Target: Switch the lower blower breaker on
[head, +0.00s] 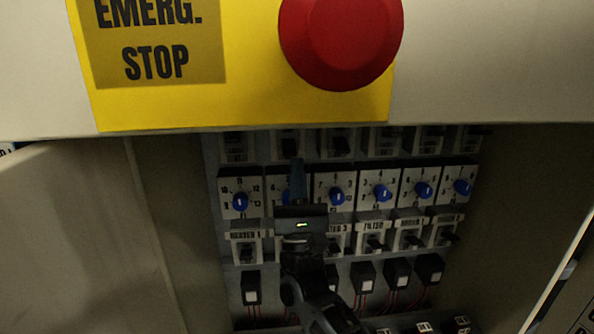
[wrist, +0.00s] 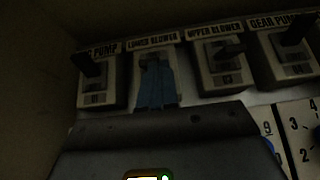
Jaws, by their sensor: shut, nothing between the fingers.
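The lower blower breaker (head: 289,146) is in the top row of the cabinet, second from the left, in the head view. In the wrist view, its label, LOWER BLOWER (wrist: 152,41), reads above my fingers. My gripper (head: 297,165) is shut and empty, its blue fingers pointing up at this breaker. In the wrist view, the gripper (wrist: 155,70) covers most of the breaker's front, so its lever position is hidden. I cannot tell whether the fingertips touch it.
The pump breaker (wrist: 98,80) is to the left and the upper blower breaker (wrist: 222,65) to the right, both close. Blue rotary knobs (head: 381,192) fill the row below. A yellow emergency stop panel (head: 240,108) with a red button (head: 340,40) overhangs above.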

